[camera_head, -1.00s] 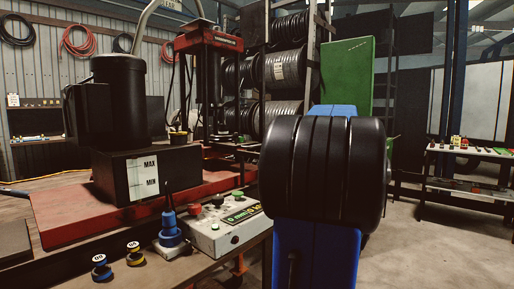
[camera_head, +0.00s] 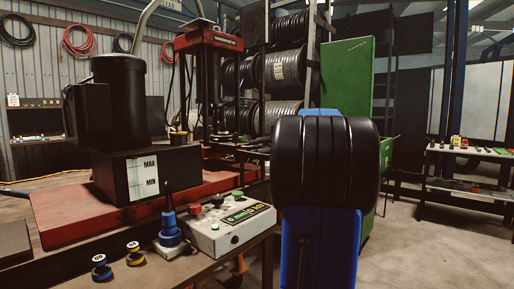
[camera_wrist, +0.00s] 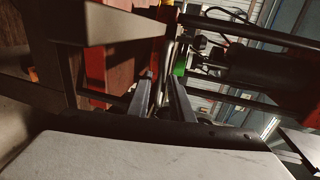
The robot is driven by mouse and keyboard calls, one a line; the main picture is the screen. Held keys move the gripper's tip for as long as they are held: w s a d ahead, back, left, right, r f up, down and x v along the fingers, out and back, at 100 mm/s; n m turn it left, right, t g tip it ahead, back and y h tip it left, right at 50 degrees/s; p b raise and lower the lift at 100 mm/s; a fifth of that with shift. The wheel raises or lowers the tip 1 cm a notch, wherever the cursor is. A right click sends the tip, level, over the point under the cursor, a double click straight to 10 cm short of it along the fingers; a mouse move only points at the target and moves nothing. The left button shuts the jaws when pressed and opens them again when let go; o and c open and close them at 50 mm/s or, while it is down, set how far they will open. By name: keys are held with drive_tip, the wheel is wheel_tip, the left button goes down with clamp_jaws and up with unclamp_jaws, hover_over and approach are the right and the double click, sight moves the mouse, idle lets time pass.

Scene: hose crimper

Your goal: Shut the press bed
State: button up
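The press (camera_head: 208,75) stands left of centre in the head view, with a red top beam and a dark upright body. Its bed appears to be the dark plate area (camera_head: 236,146) at its foot; how far it is open I cannot tell. My gripper (camera_wrist: 161,76) shows in the wrist view with two grey fingers apart, tilted toward each other. A pale narrow bar (camera_wrist: 166,62) shows between or just beyond the tips; contact is unclear. In the head view my own arm hides the gripper.
A control box (camera_head: 231,226) with red and green buttons sits at the bench's front edge. A black motor and tank (camera_head: 142,172) stand on the red base. A green panel (camera_head: 346,75) rises behind my arm. Open floor (camera_head: 430,250) lies at right.

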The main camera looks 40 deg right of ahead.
sight(240, 143)
clamp_jaws()
drive_tip(key=x, duration=0.3)
drive_tip(key=r+x, duration=0.1)
drive_tip(key=x, duration=0.5)
drive_tip(key=shift+w+r, duration=0.15)
drive_tip(key=shift+r, duration=0.2)
drive_tip(key=shift+w+d+r, duration=0.1)
drive_tip(key=shift+w, duration=0.05)
drive_tip(key=shift+o, duration=1.9)
unclamp_jaws()
drive_tip(key=shift+w, duration=0.1)
drive_tip(key=v, duration=1.7)
